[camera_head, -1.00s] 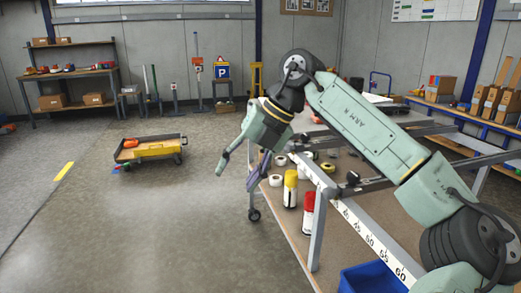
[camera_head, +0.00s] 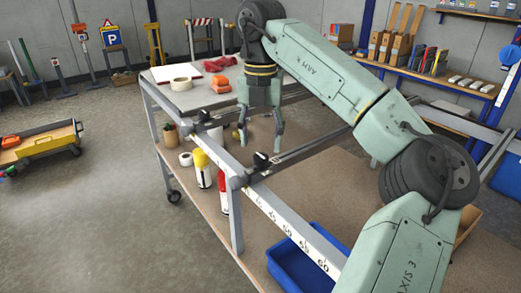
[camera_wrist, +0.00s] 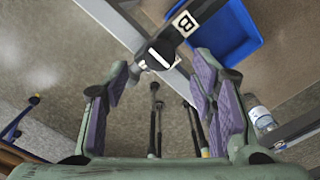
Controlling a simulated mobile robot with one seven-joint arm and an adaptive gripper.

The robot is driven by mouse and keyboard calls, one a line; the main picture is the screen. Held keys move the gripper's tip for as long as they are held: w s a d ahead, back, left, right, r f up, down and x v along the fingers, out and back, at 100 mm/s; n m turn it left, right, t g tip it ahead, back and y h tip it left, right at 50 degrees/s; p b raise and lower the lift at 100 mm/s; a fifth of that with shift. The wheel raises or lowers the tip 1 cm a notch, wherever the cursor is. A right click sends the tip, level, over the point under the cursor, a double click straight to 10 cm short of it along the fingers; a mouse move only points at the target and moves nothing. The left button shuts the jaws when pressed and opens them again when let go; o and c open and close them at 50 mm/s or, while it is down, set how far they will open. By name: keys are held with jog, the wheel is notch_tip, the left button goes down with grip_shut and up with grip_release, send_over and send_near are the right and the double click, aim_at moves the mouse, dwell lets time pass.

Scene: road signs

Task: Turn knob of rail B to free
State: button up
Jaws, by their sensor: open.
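A black knob (camera_wrist: 147,63) with a white pointer line shows in the wrist view, on a dark rail beside a grey frame bar. A label B (camera_wrist: 185,22) sits on that rail just beyond the knob. The pointer line lies diagonal to the picture; I cannot read any free or locked marks. My gripper (camera_wrist: 163,85) is open and empty, with the knob ahead of and roughly between its purple-padded fingers, apart from them. In the head view, my gripper (camera_head: 260,132) hangs pointing down over the frame, near two dark knobs (camera_head: 261,159) (camera_head: 204,116) on two rails.
A blue bin (camera_head: 285,262) stands on the lower shelf. A yellow-topped can (camera_head: 201,168) and a red-topped can (camera_head: 222,192) stand by the frame's left bar. A yellow cart (camera_head: 40,145) stands left.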

aim_at(260, 156)
jog(key=shift+f, duration=2.1)
jog(key=shift+c, duration=0.2)
jog(key=c, duration=1.1)
